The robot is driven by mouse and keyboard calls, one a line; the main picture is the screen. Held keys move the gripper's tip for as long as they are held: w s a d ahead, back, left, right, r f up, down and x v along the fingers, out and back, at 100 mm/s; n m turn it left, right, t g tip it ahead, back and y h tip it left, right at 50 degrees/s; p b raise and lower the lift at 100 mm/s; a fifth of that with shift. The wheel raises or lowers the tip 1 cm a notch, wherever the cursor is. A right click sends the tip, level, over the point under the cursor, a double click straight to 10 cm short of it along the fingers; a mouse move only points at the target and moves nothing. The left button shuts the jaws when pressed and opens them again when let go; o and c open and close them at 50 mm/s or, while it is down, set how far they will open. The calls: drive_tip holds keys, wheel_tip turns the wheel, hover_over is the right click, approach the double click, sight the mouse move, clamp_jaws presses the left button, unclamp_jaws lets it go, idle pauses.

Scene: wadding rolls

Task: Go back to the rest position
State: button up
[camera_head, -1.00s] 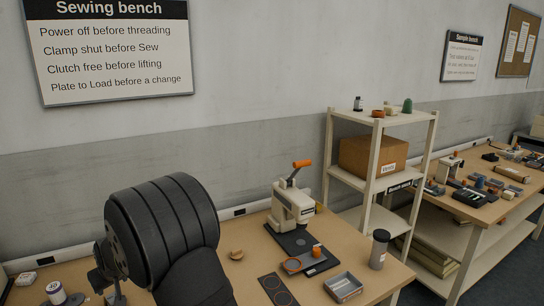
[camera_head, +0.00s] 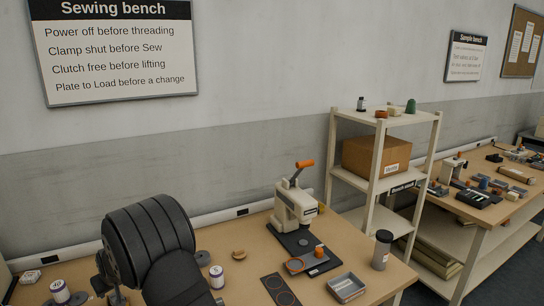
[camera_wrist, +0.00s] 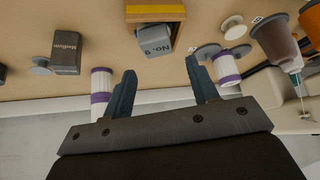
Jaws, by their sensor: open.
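My gripper (camera_wrist: 162,88) shows in the wrist view. Its two dark fingers are spread apart with nothing between them. Beyond it lies the bench top, with a white spool with purple bands (camera_wrist: 101,82) by the left finger and another such spool (camera_wrist: 226,66) by the right finger. I cannot tell whether either finger touches a spool. In the head view my black arm covers the lower left of the sewing bench (camera_head: 345,240), and the gripper itself is hidden.
A press with an orange lever (camera_head: 295,205), a grey tray (camera_head: 346,287) and a dark-lidded canister (camera_head: 381,250) stand on the bench. A shelf unit (camera_head: 375,150) is behind. The wrist view shows a "Medium" box (camera_wrist: 67,52) and a "No. 9" block (camera_wrist: 154,43).

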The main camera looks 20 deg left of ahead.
drive_tip(key=w+d+r, duration=0.7)
drive_tip(key=d+r, duration=0.2)
drive_tip(key=d, duration=0.1)
drive_tip(key=w+f+m+t+h, duration=0.2)
drive_tip(key=w+m, duration=0.3)
drive_tip(key=w, duration=2.1)
drive_tip(key=a, duration=0.1)
drive_tip(key=s+a+f, duration=0.1)
drive_tip(key=a, duration=0.2)
drive_tip(key=shift+s+a+f, duration=0.15)
drive_tip(key=shift+s+f, duration=0.1)
drive_tip(key=shift+f, duration=0.15)
